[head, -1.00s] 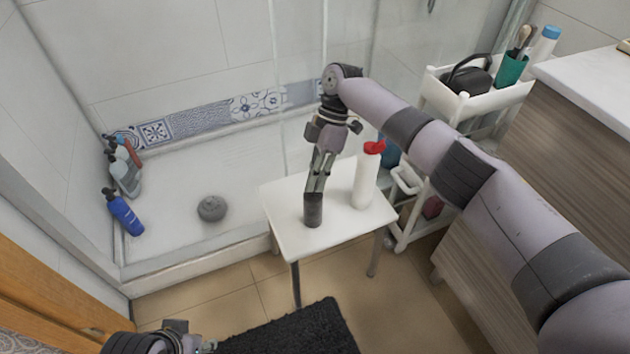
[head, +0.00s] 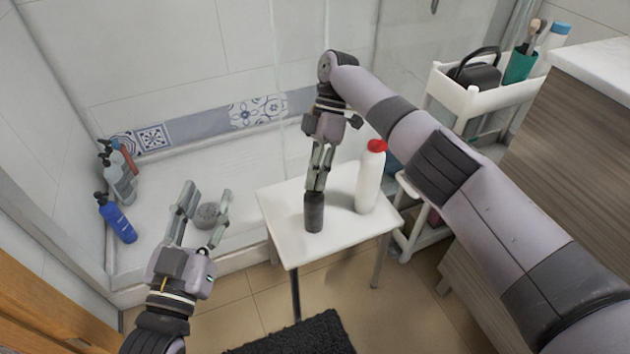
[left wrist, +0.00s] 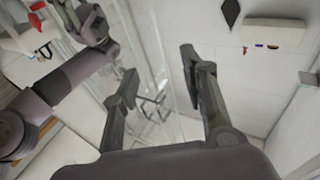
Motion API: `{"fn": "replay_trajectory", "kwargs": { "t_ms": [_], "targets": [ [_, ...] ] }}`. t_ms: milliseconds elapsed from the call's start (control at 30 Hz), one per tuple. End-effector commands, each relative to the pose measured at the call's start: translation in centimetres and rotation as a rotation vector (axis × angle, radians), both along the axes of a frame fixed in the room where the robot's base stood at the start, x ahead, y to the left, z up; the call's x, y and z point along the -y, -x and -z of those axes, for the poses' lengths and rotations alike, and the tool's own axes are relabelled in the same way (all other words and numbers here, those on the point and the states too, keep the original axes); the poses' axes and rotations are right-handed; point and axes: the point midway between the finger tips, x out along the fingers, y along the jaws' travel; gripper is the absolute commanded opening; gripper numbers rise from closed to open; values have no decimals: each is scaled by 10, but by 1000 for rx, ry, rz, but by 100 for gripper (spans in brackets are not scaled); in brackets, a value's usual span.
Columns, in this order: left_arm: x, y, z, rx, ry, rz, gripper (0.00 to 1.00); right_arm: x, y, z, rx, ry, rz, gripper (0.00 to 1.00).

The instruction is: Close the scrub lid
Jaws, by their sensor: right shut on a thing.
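A small dark grey cylindrical container (head: 314,213) stands upright on the white table near its front left. My right gripper (head: 316,190) reaches down from above and is shut on its top. A white bottle with a red cap (head: 370,182) stands upright on the table to its right, apart from the gripper. I cannot tell which of the two is the scrub, and no separate open lid shows. My left gripper (head: 208,189) is open and empty, left of the table. Its spread fingers also show in the left wrist view (left wrist: 158,62), with nothing between them.
The white table (head: 282,235) has free room behind the container. A grey round object (head: 207,215) lies in the shower tray behind my left gripper. Several bottles, one blue (head: 118,218), stand at the left wall. A white cart (head: 480,97) is at right. A black mat (head: 300,335) lies in front.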

Motion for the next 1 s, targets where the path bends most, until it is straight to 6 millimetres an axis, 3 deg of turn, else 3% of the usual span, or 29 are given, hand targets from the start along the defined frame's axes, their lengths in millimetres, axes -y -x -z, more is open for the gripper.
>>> {"fn": "replay_trajectory", "kwargs": {
  "t_ms": [200,400,633,1000],
  "targets": [
    [3,15,-47,278,77,17,40,0,-1,3,-21,9,2,0],
    [2,32,-75,445,124,26,40,0,-1,2,-32,13,0,0],
    [1,43,-88,533,149,30,40,0,-1,2,-38,15,1,0],
    [1,47,-91,548,153,31,40,0,-1,1,-39,16,1,0]
  ]
}}
